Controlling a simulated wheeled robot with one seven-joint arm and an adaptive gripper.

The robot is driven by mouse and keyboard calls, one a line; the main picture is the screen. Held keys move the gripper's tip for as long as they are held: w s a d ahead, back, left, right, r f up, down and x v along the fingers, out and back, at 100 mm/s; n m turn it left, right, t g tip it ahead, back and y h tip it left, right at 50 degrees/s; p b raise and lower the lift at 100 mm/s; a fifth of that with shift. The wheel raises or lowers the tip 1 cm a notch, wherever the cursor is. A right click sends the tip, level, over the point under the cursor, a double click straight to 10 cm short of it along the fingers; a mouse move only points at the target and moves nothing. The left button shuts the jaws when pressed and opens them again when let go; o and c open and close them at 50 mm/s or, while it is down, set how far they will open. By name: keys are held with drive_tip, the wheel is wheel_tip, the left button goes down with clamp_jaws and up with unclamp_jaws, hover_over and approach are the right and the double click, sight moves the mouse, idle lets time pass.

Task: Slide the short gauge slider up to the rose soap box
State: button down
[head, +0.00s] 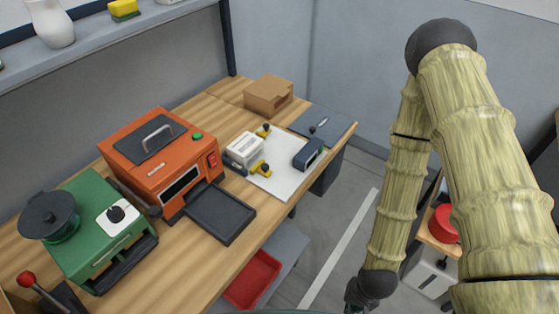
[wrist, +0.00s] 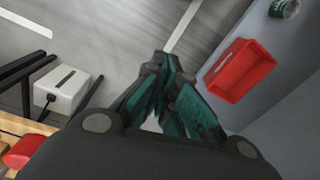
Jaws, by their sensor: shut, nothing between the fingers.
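No clearly rose-coloured box shows. A small white box with a printed label (head: 244,149) stands at the left edge of a white board (head: 288,178) on the bench; I cannot tell whether it is the rose soap box. Two yellow pieces with black knobs sit beside it, one behind (head: 263,131) and one in front (head: 260,169). They may be gauge sliders; which is the short one is unclear. My gripper (head: 358,304) hangs low over the floor, right of the bench and well apart from these. In the wrist view its fingers (wrist: 163,88) are shut and empty.
An orange machine (head: 150,160) with a dark tray (head: 220,213) and a green machine (head: 95,225) fill the bench's left. A dark blue device (head: 308,154) stands on the board's right. A cardboard box (head: 268,95) is behind. A red bin (head: 252,279) is below.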

drive_tip(key=w+a+r+m+t+y, duration=0.1)
drive_tip(key=w+a+r+m+y, duration=0.1)
drive_tip(key=w+a+r+m, duration=0.5)
drive_tip(key=w+a+r+m+t+y, duration=0.1)
drive_tip(key=w+r+m, duration=0.5)
drive_tip(key=w+r, duration=0.45)
drive_tip(key=w+a+r+m+t+y, duration=0.1)
drive_tip(key=w+a+r+m+y, duration=0.15)
drive_tip(key=w+r, duration=0.35)
drive_tip(key=w+a+r+m+y, duration=0.1)
drive_tip(key=w+r+m, duration=0.3)
drive_tip(key=r, duration=0.4)
drive_tip(key=p, duration=0.2)
approach(271, 173)
drive_tip(key=shift+s+d+f+n, duration=0.15)
drive_tip(key=shift+s+d+f, duration=0.15)
drive_tip(key=shift+f, duration=0.3)
drive_tip(key=shift+s+d+f+n, duration=0.1)
drive_tip(key=shift+s+d+f, duration=0.15)
drive_tip(key=shift+f, duration=0.35)
drive_tip(key=shift+w+a+f+p, duration=0.3)
drive_tip(key=shift+w+a+p, duration=0.05)
drive_tip(key=shift+a, duration=0.35)
drive_tip(key=shift+w+a+f+p, duration=0.35)
drive_tip(key=shift+a, duration=0.35)
drive_tip(key=shift+w+a+f+p, duration=0.3)
drive_tip(key=shift+w+a+p, duration=0.05)
drive_tip(key=shift+a, duration=0.4)
drive_tip(key=shift+w, duration=0.15)
